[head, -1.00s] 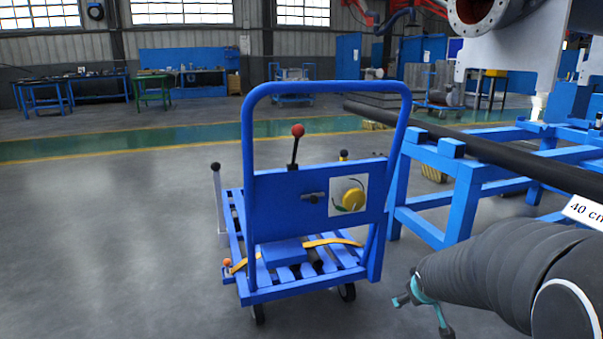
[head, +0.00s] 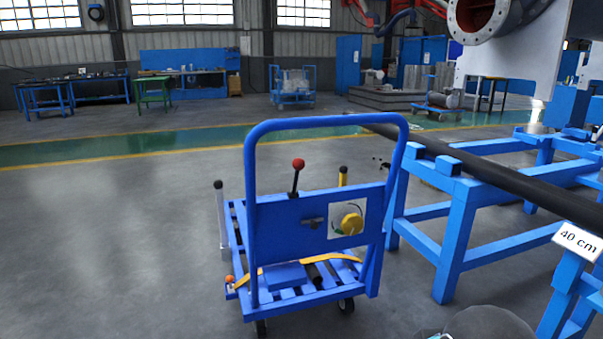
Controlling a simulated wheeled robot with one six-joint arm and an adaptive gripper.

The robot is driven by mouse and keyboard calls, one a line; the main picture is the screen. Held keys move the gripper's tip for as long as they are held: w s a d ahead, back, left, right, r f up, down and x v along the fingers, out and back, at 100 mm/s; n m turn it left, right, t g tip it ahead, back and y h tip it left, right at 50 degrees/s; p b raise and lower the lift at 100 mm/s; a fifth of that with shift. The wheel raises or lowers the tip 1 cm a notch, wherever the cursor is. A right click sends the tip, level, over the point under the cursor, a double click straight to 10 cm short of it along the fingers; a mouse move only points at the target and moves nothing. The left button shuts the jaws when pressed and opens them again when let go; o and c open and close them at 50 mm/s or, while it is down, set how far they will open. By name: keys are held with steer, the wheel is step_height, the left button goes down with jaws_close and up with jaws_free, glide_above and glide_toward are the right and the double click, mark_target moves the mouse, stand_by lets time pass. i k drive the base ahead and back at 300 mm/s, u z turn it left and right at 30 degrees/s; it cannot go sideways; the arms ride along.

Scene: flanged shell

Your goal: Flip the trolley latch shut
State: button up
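The blue trolley (head: 250,190) stands on the grey floor at the centre, with its tall loop handle towards me. On its upright panel is a small dark grey latch (head: 313,222), left of a yellow round knob (head: 352,223) on a white plate. The latch is too small to tell its position. A lever with a red ball (head: 298,164) rises behind the panel. Part of my arm shows at the bottom edge, right of the trolley. My gripper is out of view.
A blue rack (head: 455,225) with a long dark pipe (head: 500,178) stands close on the trolley's right, with a "40 cm" sign (head: 577,240) nearer me. A flanged shell (head: 480,15) is at upper right. The floor left of the trolley is clear.

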mark_target(314, 225)
steer(key=z, duration=1.25)
steer(key=i, duration=0.4)
steer(key=u, duration=0.8)
